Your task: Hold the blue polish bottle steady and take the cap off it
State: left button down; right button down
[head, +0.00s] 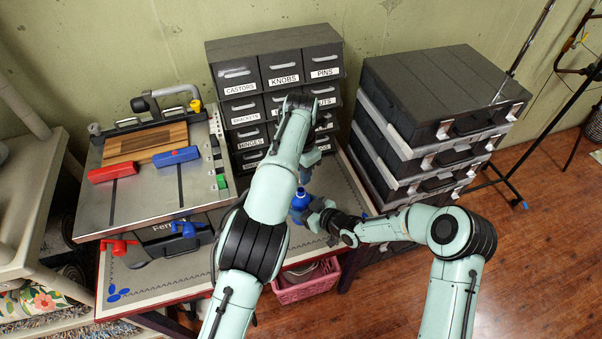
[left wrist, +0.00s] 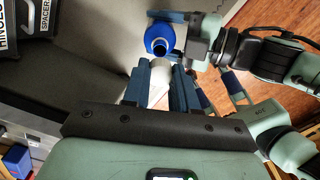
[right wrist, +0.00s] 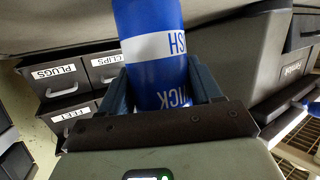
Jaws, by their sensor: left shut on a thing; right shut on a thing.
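The blue polish bottle (head: 299,203) stands upright over the bench, its neck pointing up. My right gripper (head: 318,217) is shut on its body from the right. The right wrist view shows the blue bottle with white label bands (right wrist: 155,48) between the fingers (right wrist: 160,85); its top is out of that view. My left gripper (head: 307,168) is above the bottle. In the left wrist view its fingers (left wrist: 160,75) are shut on a pale cap (left wrist: 159,72). Beyond it the bottle (left wrist: 154,38) shows a ring-shaped, apparently bare neck. The cap looks apart from the bottle; the exact gap is unclear.
A grey labelled drawer cabinet (head: 272,58) stands close behind my left gripper. Stacked dark cases (head: 440,92) are at right. A metal-topped work station (head: 140,200) with red and blue clamps is at left. A pink basket (head: 305,287) sits below the bench edge.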

jog(key=shift+c, duration=0.7)
grip_release()
jog(key=v, duration=1.2)
jog(key=shift+b, duration=0.35)
